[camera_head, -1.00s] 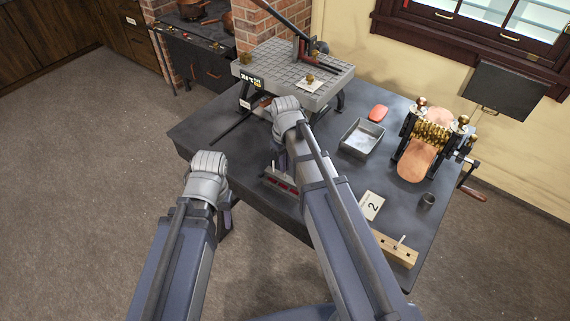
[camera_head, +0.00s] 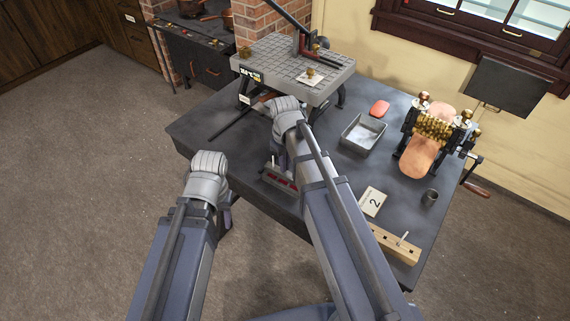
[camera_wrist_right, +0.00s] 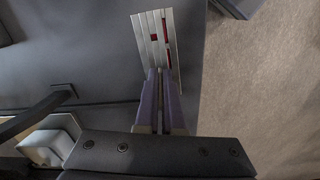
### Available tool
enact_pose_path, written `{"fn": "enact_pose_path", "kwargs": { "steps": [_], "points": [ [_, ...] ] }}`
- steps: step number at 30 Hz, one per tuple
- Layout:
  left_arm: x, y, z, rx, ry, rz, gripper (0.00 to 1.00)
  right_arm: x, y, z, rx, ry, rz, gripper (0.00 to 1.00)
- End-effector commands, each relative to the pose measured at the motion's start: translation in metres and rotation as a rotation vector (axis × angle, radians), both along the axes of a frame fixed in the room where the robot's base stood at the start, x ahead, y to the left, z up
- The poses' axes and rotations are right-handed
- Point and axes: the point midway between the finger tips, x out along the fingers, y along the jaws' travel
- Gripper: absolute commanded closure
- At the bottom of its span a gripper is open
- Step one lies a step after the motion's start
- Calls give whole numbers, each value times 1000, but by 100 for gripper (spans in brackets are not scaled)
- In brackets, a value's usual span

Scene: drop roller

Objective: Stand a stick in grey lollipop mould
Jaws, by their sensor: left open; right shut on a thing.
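The grey lollipop mould (camera_head: 270,178) with red cavities lies near the table's front edge, partly behind my right arm. It also shows at the top of the right wrist view (camera_wrist_right: 145,32), with red showing in it. My right gripper (camera_wrist_right: 158,78) is shut on a thin stick, mostly hidden between its fingers, with the fingertips right by the mould's near end. I cannot tell whether the stick touches the mould. Another pale stick (camera_head: 403,238) stands in a wooden block (camera_head: 402,250). My left gripper (camera_head: 228,214) is open, off the table's front edge, well apart from the mould.
A grey gridded slab (camera_head: 285,62) on legs stands at the back. A metal tray (camera_head: 362,136), a red piece (camera_head: 380,107), a brass roller machine (camera_head: 434,127), a card marked 2 (camera_head: 372,202) and a small dark cup (camera_head: 430,196) occupy the table's right side.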

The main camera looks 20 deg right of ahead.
Motion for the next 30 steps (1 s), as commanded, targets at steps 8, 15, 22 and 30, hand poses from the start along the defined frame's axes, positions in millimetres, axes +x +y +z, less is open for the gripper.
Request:
{"fn": "enact_pose_path", "kwargs": {
  "steps": [8,15,22,30],
  "points": [
    [0,0,-8,0,0,0,50,0,0,-8,0,0,0,100],
    [0,0,-14,0,0,0,50,0,0,-14,0,0,0,100],
    [0,0,-13,0,0,0,50,0,0,-13,0,0,0,76],
    [0,0,-13,0,0,0,50,0,0,-13,0,0,0,60]
  ]
}}
